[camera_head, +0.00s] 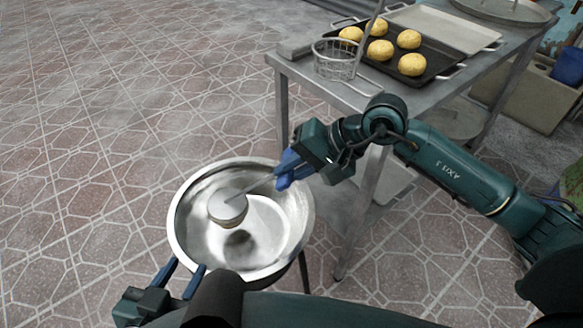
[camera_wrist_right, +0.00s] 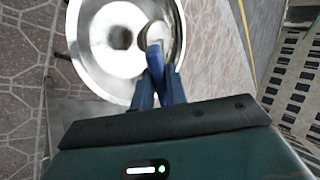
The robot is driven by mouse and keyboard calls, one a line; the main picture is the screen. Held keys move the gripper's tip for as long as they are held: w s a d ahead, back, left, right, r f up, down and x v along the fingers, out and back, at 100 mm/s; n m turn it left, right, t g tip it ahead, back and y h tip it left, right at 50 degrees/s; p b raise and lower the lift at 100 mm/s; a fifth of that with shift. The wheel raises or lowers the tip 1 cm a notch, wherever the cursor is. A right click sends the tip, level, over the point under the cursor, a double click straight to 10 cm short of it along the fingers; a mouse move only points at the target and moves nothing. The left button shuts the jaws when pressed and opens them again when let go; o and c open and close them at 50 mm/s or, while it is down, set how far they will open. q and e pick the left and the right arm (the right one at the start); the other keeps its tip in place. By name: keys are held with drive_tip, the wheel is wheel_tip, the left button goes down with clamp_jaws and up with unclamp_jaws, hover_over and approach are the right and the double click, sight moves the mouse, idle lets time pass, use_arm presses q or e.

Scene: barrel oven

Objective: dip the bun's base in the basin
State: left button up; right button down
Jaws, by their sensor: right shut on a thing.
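At the handle's end is a round piece (camera_head: 228,207) with a pale grey top and a tan lower edge. I cannot tell whether it is a bun. It hangs over the metal basin (camera_head: 184,237), above a dark shadow; I cannot tell whether it touches anything. It also shows beyond the gripper's tips (camera_wrist_right: 158,72) in the right wrist view (camera_wrist_right: 157,36). My left gripper (camera_head: 182,276) is open and empty beside the basin's front left rim.
A metal table (camera_head: 300,72) stands at the back right. On it are a dark tray (camera_head: 440,62) with several yellow buns (camera_head: 411,65), a wire basket (camera_head: 336,62) and a pale tray (camera_head: 440,25). The tiled floor at left is clear.

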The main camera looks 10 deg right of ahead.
drive_tip(key=shift+r, duration=0.1)
drive_tip(key=shift+r+p, duration=0.8)
drive_tip(key=shift+r, duration=0.95)
wheel_tip(320, 180, up, 10)
drive_tip(key=p, duration=0.4)
drive_tip(key=shift+f, duration=0.25)
